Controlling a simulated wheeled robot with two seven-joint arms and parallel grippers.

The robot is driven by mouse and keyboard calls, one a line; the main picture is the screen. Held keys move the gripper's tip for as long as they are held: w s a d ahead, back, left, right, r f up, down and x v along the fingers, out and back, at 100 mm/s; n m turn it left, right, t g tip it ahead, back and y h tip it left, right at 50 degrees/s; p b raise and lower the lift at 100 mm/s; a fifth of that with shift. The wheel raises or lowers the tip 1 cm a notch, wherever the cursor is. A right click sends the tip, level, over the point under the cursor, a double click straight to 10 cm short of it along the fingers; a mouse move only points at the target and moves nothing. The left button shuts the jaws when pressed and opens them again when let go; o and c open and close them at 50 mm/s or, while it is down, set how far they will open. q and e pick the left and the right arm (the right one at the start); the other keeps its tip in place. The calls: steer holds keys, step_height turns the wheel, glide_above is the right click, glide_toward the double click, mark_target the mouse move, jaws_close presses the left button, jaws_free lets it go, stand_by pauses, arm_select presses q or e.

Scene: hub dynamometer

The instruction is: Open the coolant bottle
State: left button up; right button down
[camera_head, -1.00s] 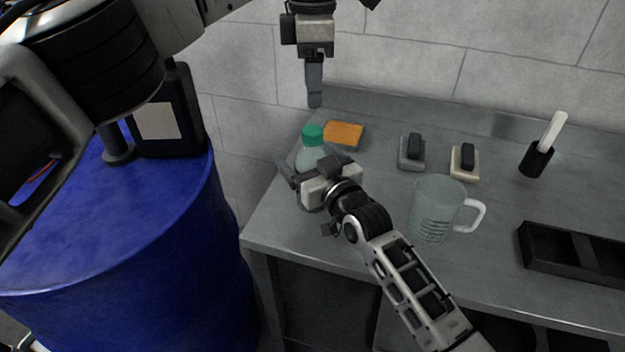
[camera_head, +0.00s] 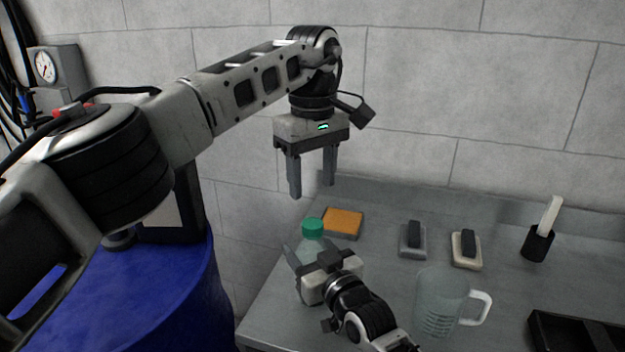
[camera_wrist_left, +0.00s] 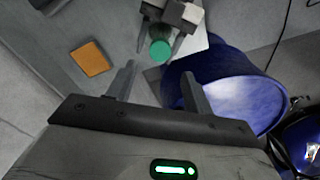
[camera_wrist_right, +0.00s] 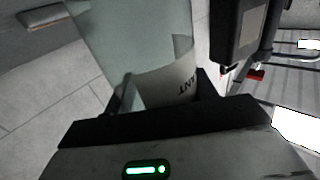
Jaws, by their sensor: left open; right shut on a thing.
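The coolant bottle (camera_head: 309,243) is pale and translucent with a green cap (camera_head: 313,227), and stands upright at the left end of the grey bench. My right gripper (camera_head: 305,266) is shut around its body; the right wrist view shows the bottle (camera_wrist_right: 150,60) between the fingers, with part of a printed label. My left gripper (camera_head: 312,193) is open and empty, fingers pointing down, above and apart from the cap. In the left wrist view the cap (camera_wrist_left: 160,50) lies beyond the gap between the open fingers (camera_wrist_left: 158,85).
An orange sponge (camera_head: 343,222) lies behind the bottle. Two small brushes or blocks (camera_head: 413,240) (camera_head: 466,249), a clear jug (camera_head: 437,301), a black holder with a white handle (camera_head: 538,243) and a black tray (camera_head: 575,335) stand rightward. A blue drum (camera_head: 170,290) is at left.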

mark_target(313, 223)
arm_select(q)
steer(key=m, duration=1)
steer(key=shift+m, duration=0.4)
steer(key=shift+f, duration=0.5)
step_height(313, 223, down, 7)
